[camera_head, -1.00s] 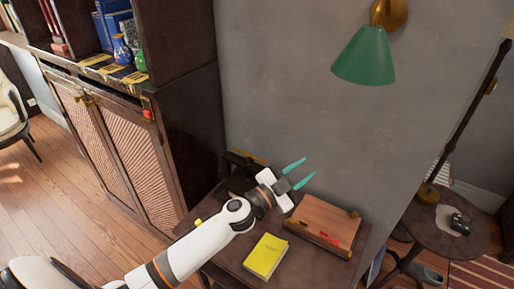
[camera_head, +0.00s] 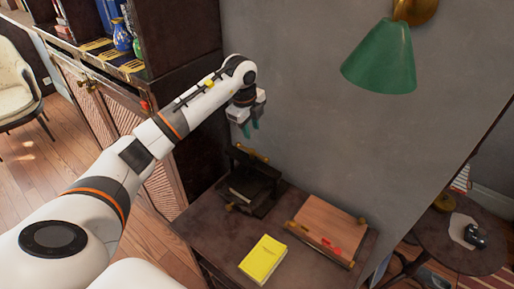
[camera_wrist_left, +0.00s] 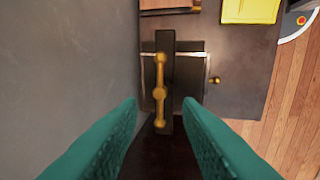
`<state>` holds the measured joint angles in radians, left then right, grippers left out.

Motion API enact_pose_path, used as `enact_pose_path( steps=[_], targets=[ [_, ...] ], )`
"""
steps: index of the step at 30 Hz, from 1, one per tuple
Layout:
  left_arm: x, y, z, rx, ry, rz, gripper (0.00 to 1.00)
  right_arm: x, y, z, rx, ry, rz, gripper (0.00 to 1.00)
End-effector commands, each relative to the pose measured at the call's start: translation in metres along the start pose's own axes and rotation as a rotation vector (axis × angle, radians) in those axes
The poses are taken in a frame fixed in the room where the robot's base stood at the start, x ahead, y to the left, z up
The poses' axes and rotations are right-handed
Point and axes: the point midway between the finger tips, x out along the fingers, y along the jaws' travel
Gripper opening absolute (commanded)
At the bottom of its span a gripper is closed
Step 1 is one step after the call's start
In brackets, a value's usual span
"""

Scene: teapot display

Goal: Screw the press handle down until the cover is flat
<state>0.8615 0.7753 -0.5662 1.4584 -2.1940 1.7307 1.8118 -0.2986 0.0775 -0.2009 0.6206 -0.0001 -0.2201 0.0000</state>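The dark press (camera_head: 262,173) stands at the back left of the small table, with its brass handle (camera_head: 252,153) across the top. In the left wrist view the handle (camera_wrist_left: 159,92) is a brass bar with a round hub, lying along the dark crossbeam (camera_wrist_left: 166,45). My left gripper (camera_head: 250,130) points down above the press, apart from the handle. Its teal fingers (camera_wrist_left: 160,103) are open and empty, spread to either side of the handle's near end in that view. The cover under the beam is mostly hidden, and I cannot tell whether it is flat. My right gripper is not in view.
A yellow book (camera_head: 263,259) and a wooden slanted box (camera_head: 325,225) lie on the table (camera_head: 212,222). The grey wall (camera_head: 300,110) is close behind the press. A green lamp (camera_head: 380,62) hangs at the upper right, and a cabinet (camera_head: 185,100) stands left.

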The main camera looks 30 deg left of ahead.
Motion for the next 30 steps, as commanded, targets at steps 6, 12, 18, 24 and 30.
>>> enact_pose_path(
  steps=[6, 12, 18, 24, 30],
  targets=[
    [0.042, -0.001, 0.003, 0.002, -0.006, -0.006, 0.32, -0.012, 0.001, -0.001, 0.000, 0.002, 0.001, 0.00],
    [0.080, -0.001, 0.003, 0.003, -0.005, -0.003, 0.32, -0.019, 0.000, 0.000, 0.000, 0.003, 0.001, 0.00],
    [0.103, 0.000, 0.003, 0.004, -0.006, -0.001, 0.32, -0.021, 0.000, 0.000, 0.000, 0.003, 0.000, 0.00],
    [0.110, 0.000, 0.003, 0.006, -0.005, 0.001, 0.32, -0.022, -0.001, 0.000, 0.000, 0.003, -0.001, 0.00],
    [0.110, 0.000, 0.003, 0.006, -0.005, 0.001, 0.28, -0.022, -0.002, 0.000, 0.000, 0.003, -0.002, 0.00]
  ],
)
